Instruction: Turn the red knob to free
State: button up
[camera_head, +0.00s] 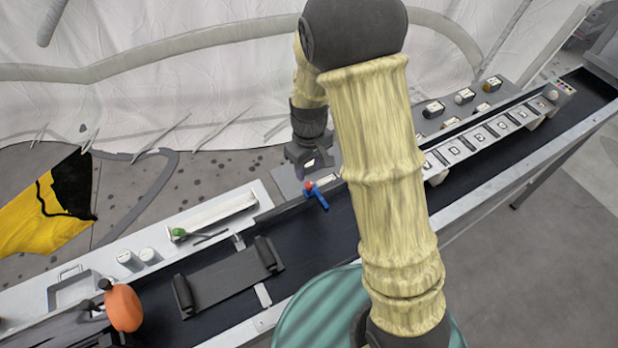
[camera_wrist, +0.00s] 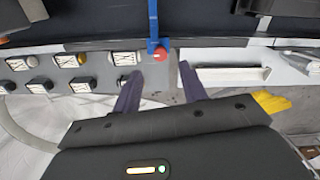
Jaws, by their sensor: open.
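The red knob (camera_wrist: 160,55) sits beside a blue lever (camera_wrist: 153,28) at the edge of the dark belt, ahead of my fingertips in the wrist view. In the head view the red knob (camera_head: 308,186) and blue lever (camera_head: 320,199) show just left of my arm. My gripper (camera_wrist: 159,74) is open, with its two dark fingers apart. The knob lies beyond the gap between the fingertips, and I see no contact. In the head view my gripper (camera_head: 306,163) is partly hidden and hangs just behind the knob. I cannot read any marking for the knob's position.
Labelled knobs and blocks (camera_head: 464,97) stand on a panel at the back right. A row of labelled plates (camera_head: 478,140) lines the belt (camera_head: 460,182).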

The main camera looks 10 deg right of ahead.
aim_at(309, 183)
notch_tip(309, 183, down, 6)
dwell(0.4)
grip_shut()
jog(key=shift+n, duration=0.4)
jog(key=n, duration=0.2)
jog(key=shift+n, duration=0.3)
jog(key=shift+r+n, duration=0.1)
jog(key=shift+n, duration=1.9)
